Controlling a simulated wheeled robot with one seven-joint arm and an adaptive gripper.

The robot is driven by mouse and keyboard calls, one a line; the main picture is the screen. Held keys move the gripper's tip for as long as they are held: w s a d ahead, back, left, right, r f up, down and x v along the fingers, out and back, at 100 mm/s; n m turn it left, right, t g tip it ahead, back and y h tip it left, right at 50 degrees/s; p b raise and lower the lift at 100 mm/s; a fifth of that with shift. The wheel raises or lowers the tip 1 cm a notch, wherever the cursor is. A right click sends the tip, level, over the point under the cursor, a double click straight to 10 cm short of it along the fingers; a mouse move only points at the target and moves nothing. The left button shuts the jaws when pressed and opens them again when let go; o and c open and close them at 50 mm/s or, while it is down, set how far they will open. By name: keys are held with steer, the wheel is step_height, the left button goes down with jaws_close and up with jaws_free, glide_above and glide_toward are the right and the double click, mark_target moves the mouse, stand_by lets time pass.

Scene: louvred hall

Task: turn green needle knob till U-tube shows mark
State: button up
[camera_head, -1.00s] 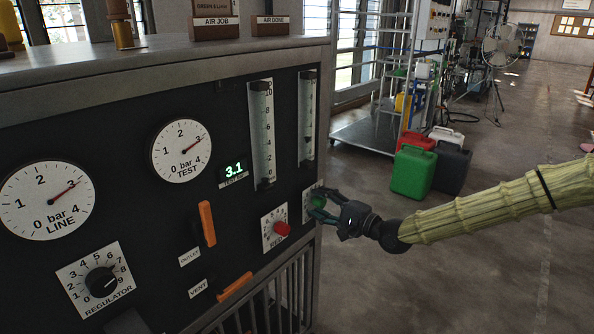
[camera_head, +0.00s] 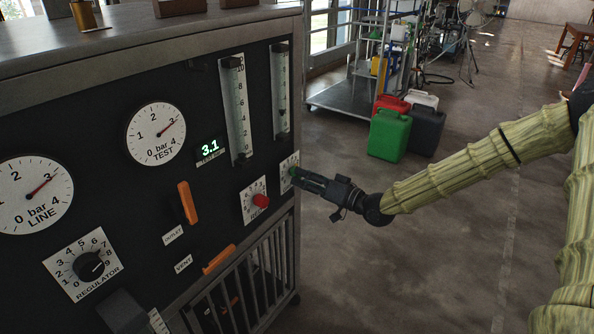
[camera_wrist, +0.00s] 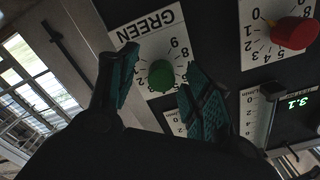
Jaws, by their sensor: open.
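The green needle knob (camera_wrist: 161,75) sits on a white numbered plate marked GREEN (camera_wrist: 150,30) in the wrist view, upside down there. In the head view only a bit of the green knob (camera_head: 293,171) shows at the panel's right edge. My gripper (camera_wrist: 160,80) is open, with one teal-padded finger on each side of the knob; I cannot tell whether they touch it. It also shows in the head view (camera_head: 299,174) at the plate. Two upright scaled tubes (camera_head: 238,110) and (camera_head: 281,90) stand on the panel. No tube is clearly labelled as the U-tube.
The red knob (camera_head: 261,201) is close to the left of the green one. Orange outlet (camera_head: 187,203) and vent (camera_head: 218,259) levers, the regulator knob (camera_head: 88,266) and a 3.1 display (camera_head: 209,148) share the panel. Floor right of the panel is clear; jerrycans (camera_head: 389,135) stand behind.

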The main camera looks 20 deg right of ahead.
steer(key=s+d+n+p, duration=0.2)
steer(key=s+n+p, duration=0.1)
steer(key=n, duration=1)
steer(key=s+d+n+p, duration=0.3)
steer(key=n+p, duration=0.1)
steer(key=n, duration=0.8)
steer(key=shift+n, duration=0.3)
steer(key=shift+r+b+x, duration=0.2)
steer(key=shift+b+x, duration=0.6)
steer(key=shift+x, duration=1.85)
steer(key=shift+r+b+x, duration=0.2)
steer(key=shift+b+x, duration=0.55)
steer(key=shift+x, duration=1.95)
steer(key=shift+c, duration=0.4)
steer(key=shift+s, duration=0.1)
jaws_close()
